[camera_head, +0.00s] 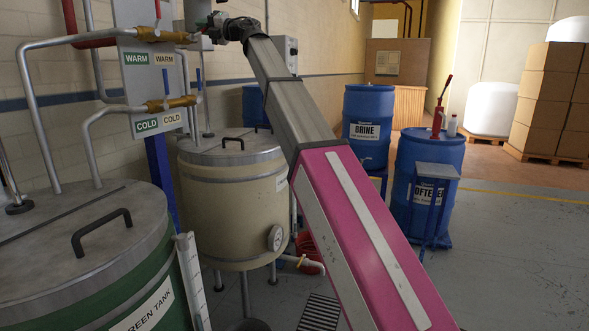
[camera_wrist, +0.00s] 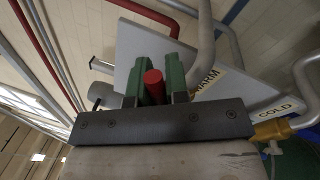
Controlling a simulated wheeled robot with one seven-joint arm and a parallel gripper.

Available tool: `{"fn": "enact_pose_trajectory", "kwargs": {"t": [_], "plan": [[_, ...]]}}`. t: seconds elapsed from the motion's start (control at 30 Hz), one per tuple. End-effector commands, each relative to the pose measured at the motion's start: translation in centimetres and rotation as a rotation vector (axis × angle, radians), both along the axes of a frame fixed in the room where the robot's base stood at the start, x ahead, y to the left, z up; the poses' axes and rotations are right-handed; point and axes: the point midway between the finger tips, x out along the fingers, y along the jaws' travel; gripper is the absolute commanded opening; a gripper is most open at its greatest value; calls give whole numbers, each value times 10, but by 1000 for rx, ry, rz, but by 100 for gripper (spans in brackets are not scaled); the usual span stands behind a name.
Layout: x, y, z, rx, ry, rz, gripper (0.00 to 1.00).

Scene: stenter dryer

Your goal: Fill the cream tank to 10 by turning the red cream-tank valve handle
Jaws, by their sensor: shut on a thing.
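The cream tank (camera_head: 232,190) stands left of the middle in the head view, with a lid on top and a small round gauge (camera_head: 275,238) low on its side. The gauge reading is too small to make out. My gripper (camera_head: 214,27) is up by the pipe panel above the tank. In the wrist view my gripper (camera_wrist: 153,88) has its two green fingers on either side of a red handle (camera_wrist: 154,82) and is shut on it. The handle's end shows between the fingers; the rest of it and the valve body are hidden.
The panel (camera_head: 153,88) carries brass fittings and warm and cold labels. A green tank (camera_head: 150,255) fills the lower left. Blue barrels, one marked BRINE (camera_head: 368,125), stand right. Stacked boxes (camera_head: 548,100) stand at the far right. The floor at right is open.

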Motion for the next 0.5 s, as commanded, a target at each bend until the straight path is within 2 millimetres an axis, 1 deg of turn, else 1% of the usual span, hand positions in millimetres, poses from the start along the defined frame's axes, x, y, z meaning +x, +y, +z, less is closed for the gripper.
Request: {"fn": "enact_pose_trajectory", "kwargs": {"t": [0.27, 0.5], "plan": [[-2, 1, 1, -9, -19, 2, 0], [-14, 6, 16, -104, -249, 3, 0]]}}
